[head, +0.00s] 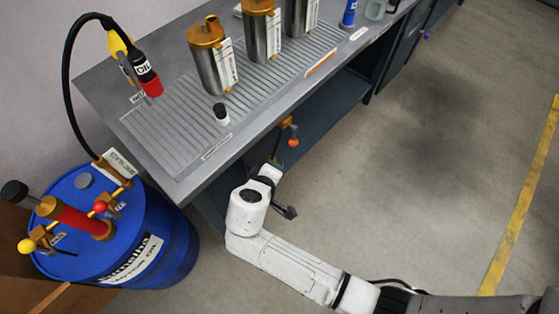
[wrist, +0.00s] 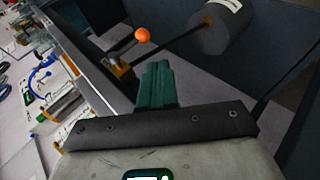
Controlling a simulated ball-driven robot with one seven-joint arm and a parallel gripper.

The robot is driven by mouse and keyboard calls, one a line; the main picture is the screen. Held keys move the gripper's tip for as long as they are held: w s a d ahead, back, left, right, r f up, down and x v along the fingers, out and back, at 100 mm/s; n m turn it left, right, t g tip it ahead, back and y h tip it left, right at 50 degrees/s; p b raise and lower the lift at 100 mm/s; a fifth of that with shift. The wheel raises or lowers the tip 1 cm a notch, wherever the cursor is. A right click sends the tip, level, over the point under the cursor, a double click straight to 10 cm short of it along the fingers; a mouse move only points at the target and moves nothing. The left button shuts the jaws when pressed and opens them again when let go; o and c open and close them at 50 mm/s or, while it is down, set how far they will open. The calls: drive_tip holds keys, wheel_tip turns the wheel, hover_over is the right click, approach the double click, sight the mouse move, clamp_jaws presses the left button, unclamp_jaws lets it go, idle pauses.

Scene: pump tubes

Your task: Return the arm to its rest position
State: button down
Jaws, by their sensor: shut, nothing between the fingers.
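My white arm (head: 290,265) reaches from the lower right toward the bench's front edge, bent at a joint close to the bench. My gripper (wrist: 155,75) shows in the wrist view as two teal fingers shut together with nothing between them. In the head view the fingers cannot be made out at the arm's far end. An orange ball knob (head: 293,142) on a brass fitting at the bench front is just beyond the arm's end. The knob also shows in the wrist view (wrist: 142,35), ahead of the fingertips and apart from them.
The grey bench (head: 180,165) holds metal canisters (head: 215,65), a small white bottle with a black cap (head: 221,115) and a black-and-red nozzle (head: 148,75). A blue drum (head: 175,250) with a pump stands left of the arm. The concrete floor (head: 430,150) at right is open.

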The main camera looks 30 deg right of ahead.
drive_tip(key=shift+s+a+r, duration=0.25)
drive_tip(key=shift+s+a, duration=0.05)
drive_tip(key=shift+a, duration=0.1)
idle(0.3)
drive_tip(key=s+d+r+m+g+y+p, duration=0.1)
drive_tip(key=s+d+y, duration=0.3)
drive_tip(key=s, duration=0.7)
drive_tip(key=s+d+r+m+g+y+p, duration=0.1)
drive_tip(key=s+d+r+m+g+y, duration=0.2)
drive_tip(key=s, duration=0.8)
drive_tip(key=shift+s+d+r+m+g+y, duration=0.2)
drive_tip(key=shift+d+r+m+g+y, duration=0.4)
drive_tip(key=shift+d, duration=0.55)
